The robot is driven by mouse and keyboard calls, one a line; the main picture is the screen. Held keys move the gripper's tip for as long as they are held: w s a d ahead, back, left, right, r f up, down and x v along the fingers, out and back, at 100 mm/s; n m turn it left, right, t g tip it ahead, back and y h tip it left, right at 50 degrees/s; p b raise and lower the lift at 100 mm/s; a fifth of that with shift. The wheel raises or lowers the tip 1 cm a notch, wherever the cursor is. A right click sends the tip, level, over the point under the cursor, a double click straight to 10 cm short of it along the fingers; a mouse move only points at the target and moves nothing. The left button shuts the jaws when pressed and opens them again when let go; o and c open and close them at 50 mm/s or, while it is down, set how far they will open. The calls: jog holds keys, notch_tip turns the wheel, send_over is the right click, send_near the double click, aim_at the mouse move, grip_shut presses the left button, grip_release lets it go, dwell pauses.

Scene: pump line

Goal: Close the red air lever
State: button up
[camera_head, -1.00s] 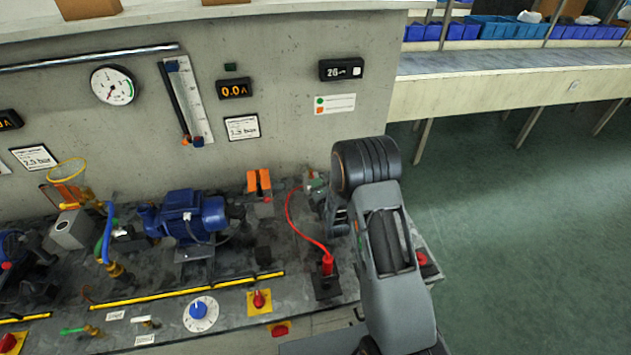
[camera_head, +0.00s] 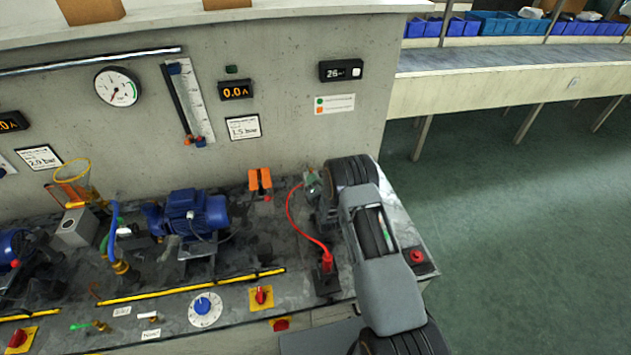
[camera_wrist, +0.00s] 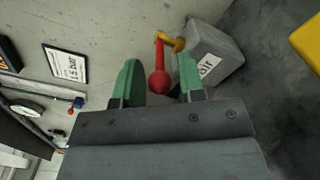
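The red air lever (camera_wrist: 159,68) shows in the wrist view as a red bar with a round red knob. It runs from a brass-coloured valve (camera_wrist: 172,43) beside a grey block (camera_wrist: 211,57) with a partly readable label. My gripper (camera_wrist: 160,82) is open, with one green finger on each side of the knob. A gap shows between the knob and each finger, so it is not gripped. In the head view my arm covers most of this spot, and I cannot make out the lever there.
A red hose (camera_head: 294,224) curves down to a red plug left of my arm. A red button (camera_head: 417,256) sits at the bench's right end. A blue motor (camera_head: 190,214) and orange clips (camera_head: 260,182) stand further left. The wall (camera_head: 290,130) rises close behind.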

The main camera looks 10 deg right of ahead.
jog(key=shift+w, duration=0.1)
jog(key=shift+c, duration=0.2)
grip_shut()
